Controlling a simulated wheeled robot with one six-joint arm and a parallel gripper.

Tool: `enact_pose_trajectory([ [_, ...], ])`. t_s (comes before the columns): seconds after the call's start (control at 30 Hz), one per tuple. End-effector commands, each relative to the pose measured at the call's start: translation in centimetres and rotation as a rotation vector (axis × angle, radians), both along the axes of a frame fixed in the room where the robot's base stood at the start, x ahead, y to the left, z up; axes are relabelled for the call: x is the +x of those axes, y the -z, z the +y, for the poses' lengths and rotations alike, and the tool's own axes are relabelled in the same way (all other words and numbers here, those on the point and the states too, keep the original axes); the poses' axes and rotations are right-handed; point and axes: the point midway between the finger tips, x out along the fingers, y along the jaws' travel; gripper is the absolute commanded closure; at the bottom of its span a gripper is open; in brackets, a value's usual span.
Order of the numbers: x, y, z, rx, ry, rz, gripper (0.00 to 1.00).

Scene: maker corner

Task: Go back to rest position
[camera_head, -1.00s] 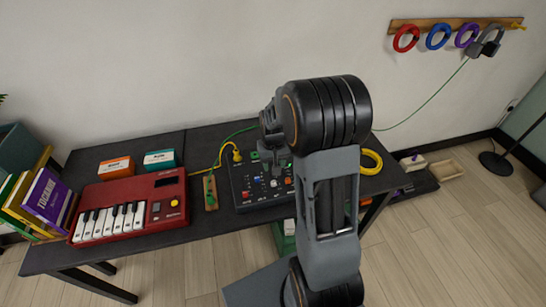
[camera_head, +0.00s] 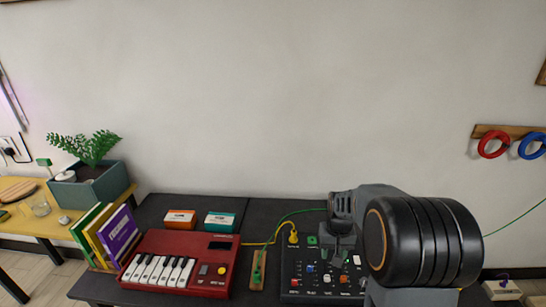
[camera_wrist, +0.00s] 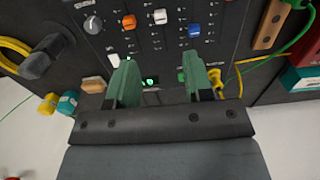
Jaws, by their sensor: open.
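My gripper (camera_wrist: 160,76) is open, with its two green fingers apart and nothing seen between them. In the wrist view the fingers are over the black control panel (camera_wrist: 155,40), near an edge with a lit green spot. In the head view the panel (camera_head: 300,283) sits on the dark table, partly hidden by my arm. My gripper (camera_head: 343,243) hangs over it there, and its fingertips are hard to make out.
A red keyboard (camera_head: 180,262), orange box (camera_head: 180,219) and teal box (camera_head: 220,221) stand left on the dark table (camera_head: 275,212). Books (camera_head: 105,235) and a planter (camera_head: 90,190) are farther left. The wall is behind.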

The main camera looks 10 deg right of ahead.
Motion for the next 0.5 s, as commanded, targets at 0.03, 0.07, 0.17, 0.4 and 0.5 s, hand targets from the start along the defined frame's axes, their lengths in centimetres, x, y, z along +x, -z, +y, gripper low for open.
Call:
enact_pose_trajectory([
  [0.03,-1.1,0.4,0.2,0.005,0.002,0.023,0.53],
  [0.07,-1.9,0.1,0.5,0.005,0.001,0.024,0.53],
  [0.17,-4.0,-1.6,1.8,0.000,-0.018,0.001,0.53],
  [0.4,-9.7,-6.4,5.4,-0.022,-0.096,-0.132,0.53],
  [0.5,-11.5,-7.9,6.5,-0.028,-0.130,-0.195,0.53],
])
